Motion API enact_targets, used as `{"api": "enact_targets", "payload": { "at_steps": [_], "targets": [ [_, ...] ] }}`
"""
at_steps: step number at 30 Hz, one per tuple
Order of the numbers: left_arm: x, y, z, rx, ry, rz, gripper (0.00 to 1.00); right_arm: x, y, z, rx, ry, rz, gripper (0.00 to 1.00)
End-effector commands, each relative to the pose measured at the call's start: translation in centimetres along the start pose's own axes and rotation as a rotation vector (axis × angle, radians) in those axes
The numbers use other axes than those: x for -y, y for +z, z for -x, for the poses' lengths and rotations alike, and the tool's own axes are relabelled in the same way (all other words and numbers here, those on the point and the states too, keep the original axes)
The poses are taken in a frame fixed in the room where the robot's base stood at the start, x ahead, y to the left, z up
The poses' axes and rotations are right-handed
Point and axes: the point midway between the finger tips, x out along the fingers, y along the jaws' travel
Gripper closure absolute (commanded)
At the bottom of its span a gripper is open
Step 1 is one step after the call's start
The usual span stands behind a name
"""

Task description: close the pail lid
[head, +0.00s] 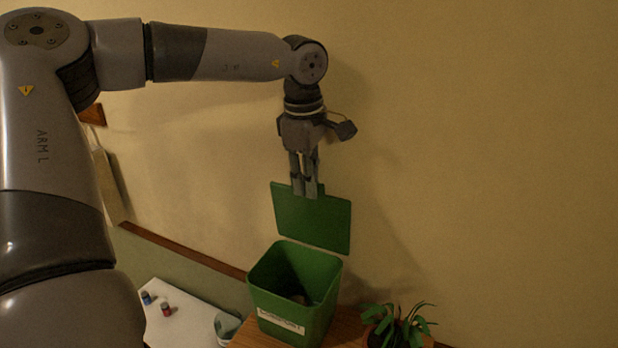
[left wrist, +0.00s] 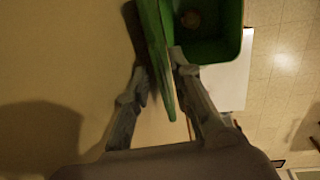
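The green pail (head: 272,303) stands upright with a white label on its front. Its green lid (head: 312,228) is raised, standing up behind the opening near the wall. My left gripper (head: 304,190) points down at the lid's upper edge. In the left wrist view, the lid (left wrist: 164,70) shows nearly edge-on between the two spread fingers of the gripper (left wrist: 158,66); a gap shows on the finger's side at left. I cannot tell whether the right finger touches the lid. The pail (left wrist: 232,25) is beyond it, with something small inside. My right gripper is out of view.
A potted plant (head: 397,324) stands right of the pail on a wooden surface (head: 350,326). A white counter (head: 185,325) at lower left holds a blue-topped item (head: 146,298) and a red one (head: 166,310). The wall (head: 470,150) is close behind the lid.

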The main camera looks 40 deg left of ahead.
Motion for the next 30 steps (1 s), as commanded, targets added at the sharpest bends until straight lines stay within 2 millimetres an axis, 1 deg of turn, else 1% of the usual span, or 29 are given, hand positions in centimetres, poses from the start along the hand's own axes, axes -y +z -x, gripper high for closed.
{"api": "enact_targets", "payload": {
  "at_steps": [1, 8, 30],
  "targets": [
    [-0.01, 0.0, 0.03, 0.0, 0.0, 0.0, 0.85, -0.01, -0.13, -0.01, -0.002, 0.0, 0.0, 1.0],
    [-0.01, 0.01, 0.06, 0.0, 0.0, 0.0, 1.0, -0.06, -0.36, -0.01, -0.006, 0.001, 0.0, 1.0],
    [-0.02, 0.01, 0.08, 0.0, 0.002, 0.0, 1.0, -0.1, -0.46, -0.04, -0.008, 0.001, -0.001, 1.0]
  ]
}}
